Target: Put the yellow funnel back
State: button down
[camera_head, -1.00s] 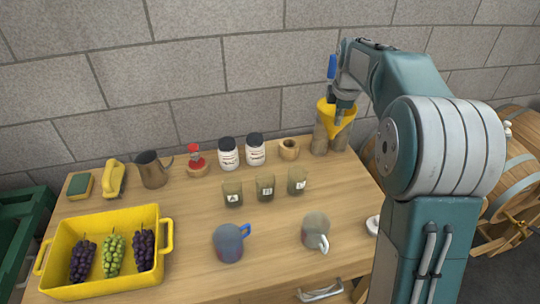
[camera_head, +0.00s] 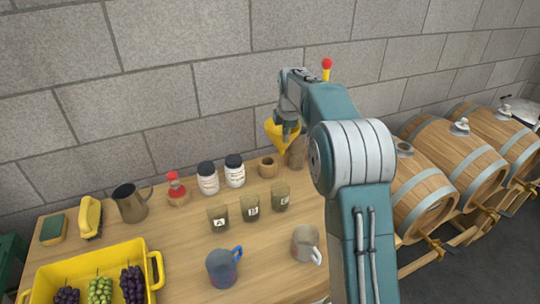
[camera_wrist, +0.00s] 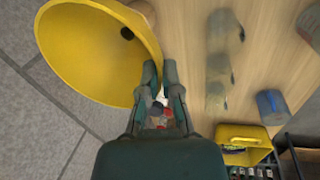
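The yellow funnel (camera_head: 281,139) is at the end of my arm, near the back right of the wooden table. My gripper (camera_head: 287,119) meets it at its wide rim and appears shut on that rim. In the wrist view, the funnel (camera_wrist: 90,50) fills the upper left, its wide mouth facing the camera and a dark spout hole inside. The fingertips (camera_wrist: 159,70) of my gripper are close together at the rim; the exact contact is partly hidden. The funnel looks raised off the table. A brown cylindrical object (camera_head: 297,152) stands just right of it, partly hidden.
A wooden cup-like block (camera_head: 267,167), two white jars (camera_head: 208,178), and several labelled cups (camera_head: 249,207) stand left of the funnel. Two mugs (camera_head: 223,267) stand in front. A yellow crate (camera_head: 88,262) holds grapes. Barrels (camera_head: 425,188) are at right; the wall is close behind.

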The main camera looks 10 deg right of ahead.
jog(key=w+a+f, duration=0.4)
jog(key=f, duration=0.5)
jog(key=shift+f, duration=0.65)
jog(key=c, duration=0.8)
grip_release()
jog(key=v, duration=1.3)
